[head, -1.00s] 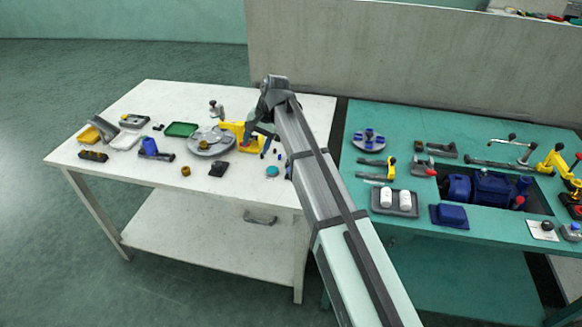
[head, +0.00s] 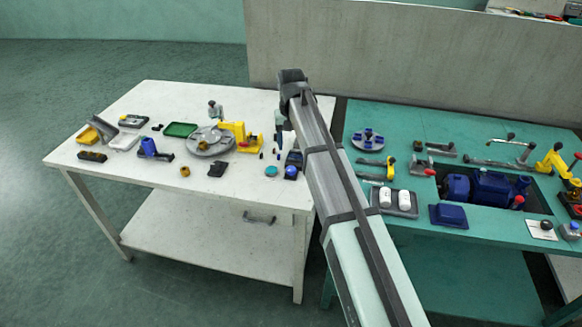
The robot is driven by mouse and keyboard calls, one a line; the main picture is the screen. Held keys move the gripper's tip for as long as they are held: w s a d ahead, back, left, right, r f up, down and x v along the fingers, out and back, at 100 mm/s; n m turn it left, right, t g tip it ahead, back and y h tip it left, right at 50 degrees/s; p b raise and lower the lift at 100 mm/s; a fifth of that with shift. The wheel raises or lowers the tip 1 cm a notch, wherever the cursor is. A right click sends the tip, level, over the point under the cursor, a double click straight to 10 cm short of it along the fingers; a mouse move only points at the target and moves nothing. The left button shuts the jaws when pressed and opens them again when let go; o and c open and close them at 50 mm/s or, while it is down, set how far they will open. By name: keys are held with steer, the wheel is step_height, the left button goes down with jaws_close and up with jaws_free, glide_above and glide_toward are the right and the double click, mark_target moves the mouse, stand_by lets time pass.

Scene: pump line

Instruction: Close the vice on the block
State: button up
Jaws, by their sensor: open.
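I cannot tell for sure which item is the vice. A blue block-like piece (head: 149,147) stands upright at a low dark grey fixture (head: 165,156) on the left of the white table, which may be the vice and its block; its jaws are too small to make out. My gripper (head: 279,142) is at the right part of the white table, pointing down, well to the right of that fixture. It is open and appears empty; my arm partly hides it. A yellow fixture (head: 239,132) stands just left of it.
A grey round plate (head: 210,141), a green tray (head: 180,130) and several small parts lie on the white table (head: 235,185). A dark piece with a blue ball (head: 291,172) is near its right edge. The teal table (head: 420,115) holds a blue pump (head: 492,187) and tools.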

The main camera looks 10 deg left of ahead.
mark_target(291, 169)
step_height(291, 169, down, 11)
steer(key=shift+r, duration=0.1)
stand_by(0.4)
steer(key=c, duration=1)
steer(key=shift+n, duration=2.3)
steer(key=o, duration=1)
steer(key=shift+w+d, duration=0.1)
